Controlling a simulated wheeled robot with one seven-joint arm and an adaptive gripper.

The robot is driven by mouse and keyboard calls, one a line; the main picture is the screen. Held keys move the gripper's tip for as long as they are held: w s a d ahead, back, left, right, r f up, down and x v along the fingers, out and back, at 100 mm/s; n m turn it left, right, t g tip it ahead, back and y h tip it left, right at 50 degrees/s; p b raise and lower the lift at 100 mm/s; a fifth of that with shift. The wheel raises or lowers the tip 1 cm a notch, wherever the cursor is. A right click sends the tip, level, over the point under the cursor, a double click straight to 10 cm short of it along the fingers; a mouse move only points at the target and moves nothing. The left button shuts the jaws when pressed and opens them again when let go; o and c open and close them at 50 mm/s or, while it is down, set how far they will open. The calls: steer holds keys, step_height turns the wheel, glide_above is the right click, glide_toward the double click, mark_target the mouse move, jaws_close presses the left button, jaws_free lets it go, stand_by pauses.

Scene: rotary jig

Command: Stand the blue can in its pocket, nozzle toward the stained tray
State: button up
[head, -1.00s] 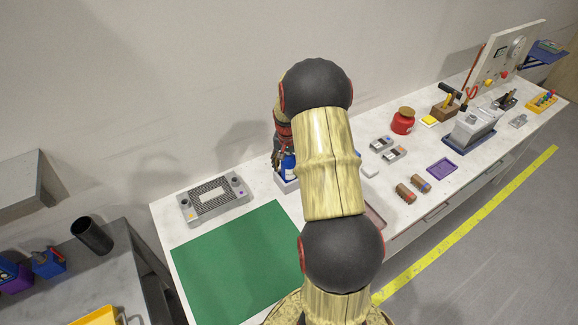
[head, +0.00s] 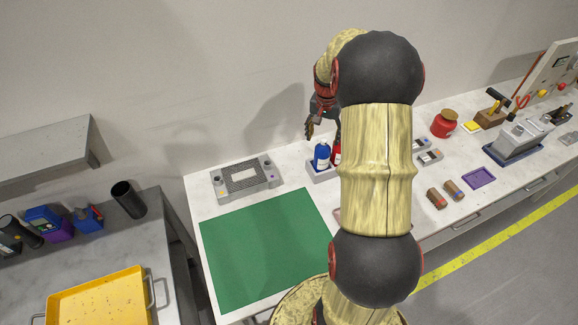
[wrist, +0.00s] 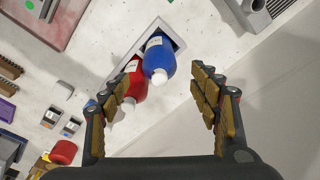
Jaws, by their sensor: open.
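The blue can (head: 322,156) stands in a pocket of a small white holder (head: 322,177) on the bench. In the wrist view the blue can (wrist: 158,58) has a white nozzle (wrist: 159,77) on top; where it points is too small to tell. A red can (wrist: 135,84) stands right beside it, also in the holder (wrist: 172,30). My gripper (wrist: 165,92) is open and empty above the cans, with its fingers apart from the blue can; it also shows in the head view (head: 322,127).
A grey jig plate (head: 245,179) and a green mat (head: 262,245) lie left of the holder. A speckled yellow tray (head: 105,297) is on the side table. Brushes (head: 445,194), a purple tray (head: 480,178) and a red jar (head: 443,123) stand at right. My arm hides the bench middle.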

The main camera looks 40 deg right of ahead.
steer(key=s+a+r+n+t, duration=0.1)
steer(key=a+r+n, duration=0.2)
steer(key=a+r, duration=0.6)
steer(key=s+a+r+n+t, duration=0.15)
steer(key=a+r, duration=0.45)
steer(key=a, duration=0.6)
steer(key=s+a+r+n+t+y, duration=0.1)
steer(key=s+a+r+n+t, duration=0.1)
steer(key=s+a+n, duration=0.6)
steer(key=s+a+r, duration=0.1)
steer(key=s+a, duration=0.6)
steer(key=a, duration=0.3)
steer(key=shift+s+r, duration=0.25)
steer(key=shift+s, duration=0.05)
steer(key=shift+a+t, duration=0.1)
steer(key=shift+t, duration=0.15)
